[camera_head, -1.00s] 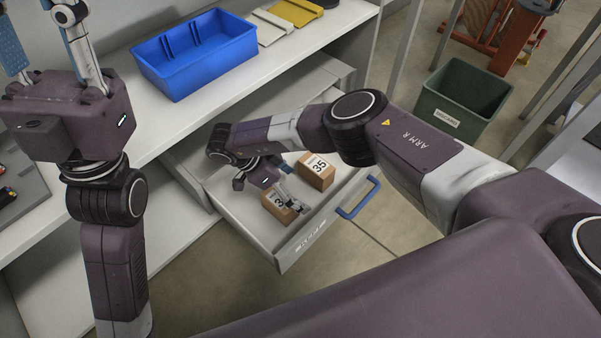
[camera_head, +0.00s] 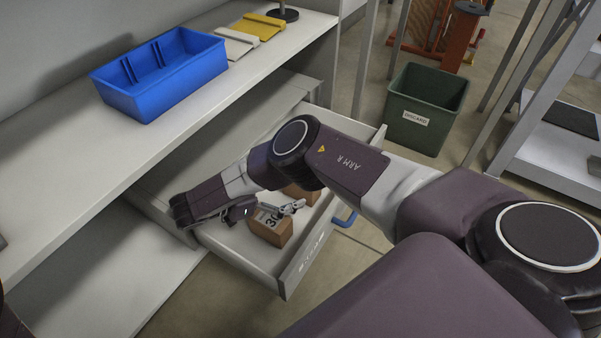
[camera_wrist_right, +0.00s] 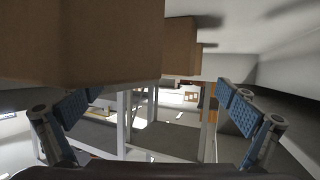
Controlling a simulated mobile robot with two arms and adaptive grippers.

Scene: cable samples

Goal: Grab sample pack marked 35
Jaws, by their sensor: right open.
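The nearer box (camera_head: 270,233) has a white label that appears to read 30, partly covered by my gripper. The farther box (camera_head: 308,196), which showed 35 in the earlier frame, is mostly hidden behind my right arm and its label is out of sight. My left gripper is out of view.
A blue bin (camera_head: 160,78) and pale and yellow flat items (camera_head: 258,27) sit on the white counter (camera_head: 90,165). A green discard bin (camera_head: 425,108) stands on the floor behind the drawer. The blue drawer handle (camera_head: 347,219) sticks out at the front.

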